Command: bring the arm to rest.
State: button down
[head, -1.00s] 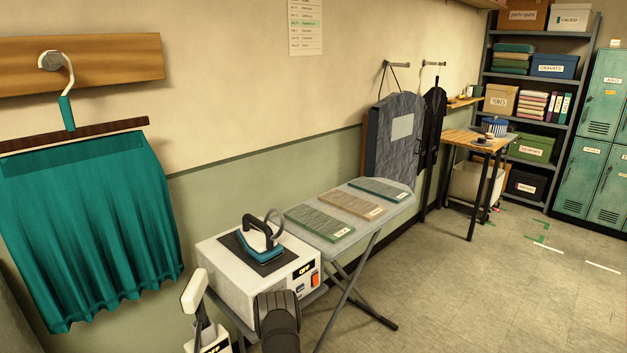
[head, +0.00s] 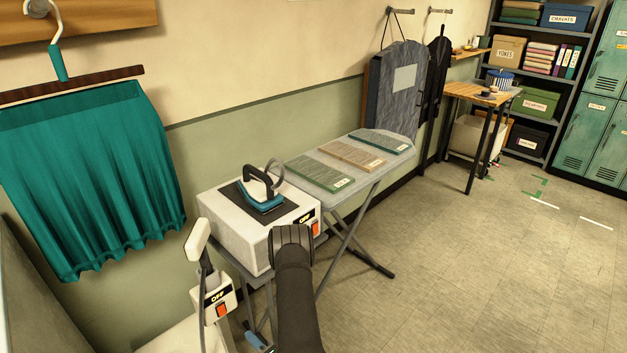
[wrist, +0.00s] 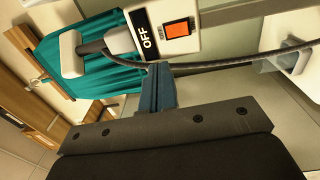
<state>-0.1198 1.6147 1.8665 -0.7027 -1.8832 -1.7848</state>
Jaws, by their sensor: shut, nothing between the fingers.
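My gripper shows in the wrist view (wrist: 158,90), its blue-teal fingers together with nothing between them. In that view the fingertips are just below a white box with an OFF label and an orange-red switch (wrist: 179,29); I cannot tell the distance. In the head view my dark arm rises from the bottom edge in front of the ironing station. A small blue-teal part, which looks like my gripper (head: 258,342), shows beside it at the bottom edge, mostly cut off.
A white station (head: 232,236) with an OFF label carries an iron (head: 262,202). An ironing board (head: 322,180) holds several fabric swatches. A white-handled steamer (head: 198,240) stands at front left. A teal skirt (head: 90,190) hangs at left. The floor (head: 450,270) at right is clear.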

jog(key=w+a+f, duration=0.2)
jog(key=w+a, duration=0.4)
jog(key=a, duration=0.1)
jog(key=w+d+f+v, duration=0.1)
jog(key=v, duration=0.8)
jog(key=m, duration=1.3)
send_near(206, 259)
jog(key=shift+g, duration=0.4)
jog(key=x, duration=0.4)
jog(key=f+x, duration=0.1)
jog(key=x, duration=0.1)
jog(key=shift+w+d, duration=0.15)
jog(key=shift+d, duration=0.05)
jog(key=shift+w+a+r+m, duration=0.15)
jog(key=shift+a+r+m, duration=0.1)
jog(key=shift+r+m, duration=0.2)
jog(key=shift+w+a+r+m, duration=0.2)
jog(key=shift+a+r+m, duration=0.15)
jog(key=shift+m, duration=0.1)
